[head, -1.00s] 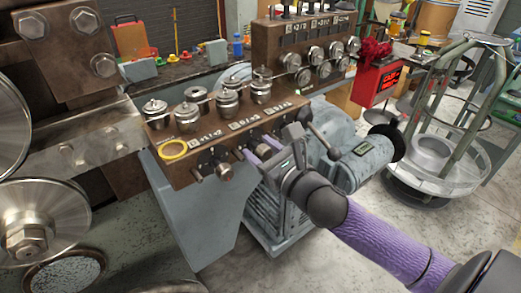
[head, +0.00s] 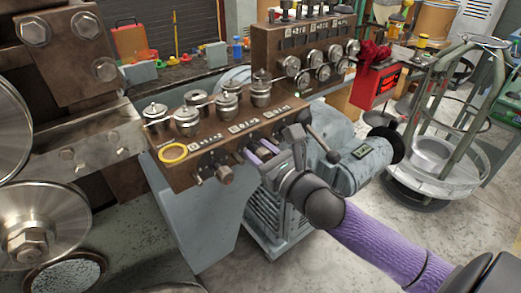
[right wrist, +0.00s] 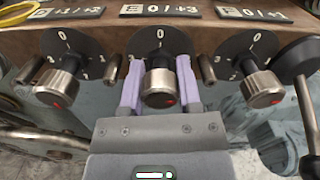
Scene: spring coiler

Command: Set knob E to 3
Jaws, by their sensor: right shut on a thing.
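My right gripper (right wrist: 160,95) has its two lilac fingers on either side of the middle round metal knob (right wrist: 158,82) and is shut on it. This knob has a red mark low on its front. Its black dial (right wrist: 160,37) shows a 0 at the top; the fingers hide much of the rest. The label (right wrist: 163,11) above seems to bear an E, but its letter is hard to read. In the head view my right gripper (head: 262,150) reaches the brown panel's (head: 200,155) front from the right, hiding most of the knob. My left gripper is not in view.
Similar knobs stand close on the left (right wrist: 62,83) and right (right wrist: 258,85) of the gripped one. A black-ended lever (right wrist: 297,62) is at the far right. A yellow ring (head: 173,152) lies on the panel's left end. A grey motor (head: 365,160) is below right.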

